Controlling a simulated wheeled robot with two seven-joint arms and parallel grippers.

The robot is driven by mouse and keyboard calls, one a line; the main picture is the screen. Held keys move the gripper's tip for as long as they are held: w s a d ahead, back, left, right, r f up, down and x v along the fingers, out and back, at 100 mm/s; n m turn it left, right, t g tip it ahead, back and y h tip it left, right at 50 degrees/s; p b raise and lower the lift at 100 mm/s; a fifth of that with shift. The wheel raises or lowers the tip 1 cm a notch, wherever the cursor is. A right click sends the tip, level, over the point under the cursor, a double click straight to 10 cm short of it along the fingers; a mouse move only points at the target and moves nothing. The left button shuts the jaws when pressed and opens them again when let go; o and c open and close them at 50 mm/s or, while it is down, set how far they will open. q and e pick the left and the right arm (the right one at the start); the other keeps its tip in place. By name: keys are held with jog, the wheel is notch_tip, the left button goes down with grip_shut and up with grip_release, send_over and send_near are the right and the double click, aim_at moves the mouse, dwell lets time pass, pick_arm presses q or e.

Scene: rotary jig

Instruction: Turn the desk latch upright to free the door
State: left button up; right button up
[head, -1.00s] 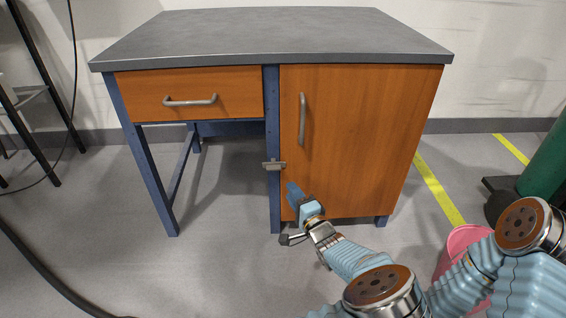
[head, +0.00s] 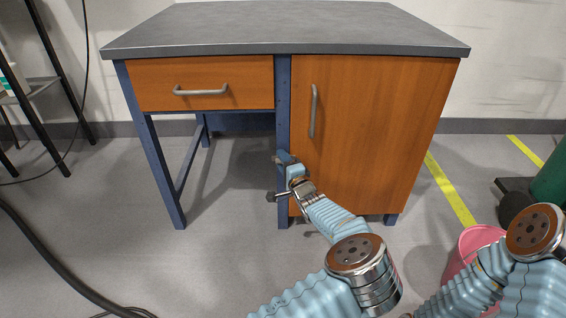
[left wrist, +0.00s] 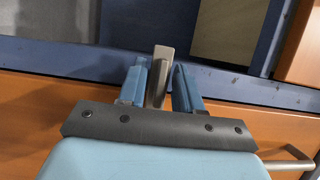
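The desk latch (left wrist: 160,76) is a small grey metal bar in the left wrist view. It lies across the blue post (left wrist: 60,58), reaching towards the orange door (left wrist: 30,120), so it is level rather than upright. My left gripper (left wrist: 162,84) is open, with one blue finger on each side of the latch and a narrow gap visible on at least one side. In the head view my left gripper (head: 283,158) is at the post and mostly hides the latch. The door (head: 365,130) looks shut. My right gripper is not in view.
The door handle (head: 313,110) is upright near the door's left edge. A drawer (head: 205,82) sits left of the post, above an open knee space. A pink bucket (head: 462,255) stands on the floor at right. A dark cable (head: 45,258) lies at left.

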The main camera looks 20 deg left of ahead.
pick_arm(q)
grip_shut()
